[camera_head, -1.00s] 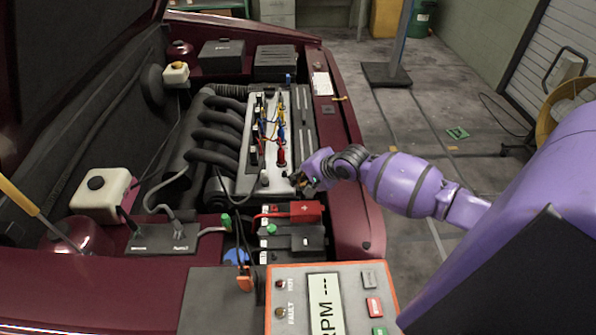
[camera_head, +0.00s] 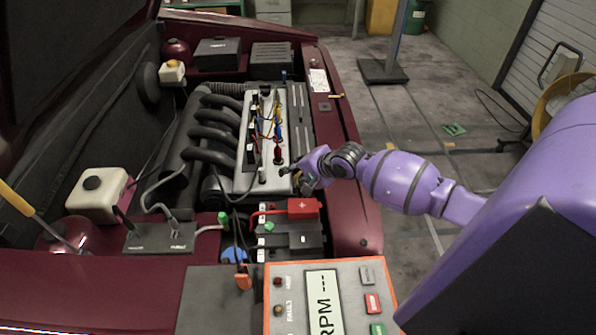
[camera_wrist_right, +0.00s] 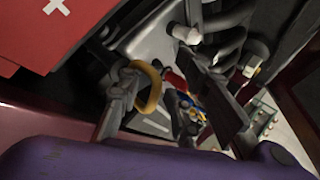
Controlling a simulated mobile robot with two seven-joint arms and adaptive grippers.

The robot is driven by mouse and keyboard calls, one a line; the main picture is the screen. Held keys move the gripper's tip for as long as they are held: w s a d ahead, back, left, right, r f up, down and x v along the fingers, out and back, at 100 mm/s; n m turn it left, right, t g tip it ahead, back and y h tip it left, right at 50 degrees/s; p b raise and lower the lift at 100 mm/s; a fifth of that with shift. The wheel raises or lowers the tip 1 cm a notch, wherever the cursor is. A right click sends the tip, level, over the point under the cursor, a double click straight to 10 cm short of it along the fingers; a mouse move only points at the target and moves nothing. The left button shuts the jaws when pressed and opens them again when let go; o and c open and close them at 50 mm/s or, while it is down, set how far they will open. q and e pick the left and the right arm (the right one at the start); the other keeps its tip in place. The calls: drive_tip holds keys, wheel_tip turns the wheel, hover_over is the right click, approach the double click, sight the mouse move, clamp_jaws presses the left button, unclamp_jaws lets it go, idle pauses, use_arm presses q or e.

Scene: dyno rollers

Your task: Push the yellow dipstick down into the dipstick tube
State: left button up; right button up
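The yellow dipstick's ring handle (camera_wrist_right: 150,86) shows in the right wrist view, between the fingers of my right gripper (camera_wrist_right: 172,98) and close to the left one. The fingers are spread apart, with a gap between the ring and the right finger. I cannot tell whether the left finger touches the ring. In the head view my right gripper (camera_head: 302,181) is at the near right end of the engine, and the dipstick is too small or hidden to make out there. The dipstick tube cannot be made out. My left gripper is not in view.
The engine cover (camera_head: 246,178) with colored wires lies left of the gripper. A red-topped battery (camera_head: 304,208) is just below it. The maroon fender (camera_head: 345,215) runs under my forearm. An RPM console (camera_head: 350,277) stands at the front.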

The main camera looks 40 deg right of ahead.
drive_tip(key=v, duration=1.2)
drive_tip(key=shift+a, duration=0.1)
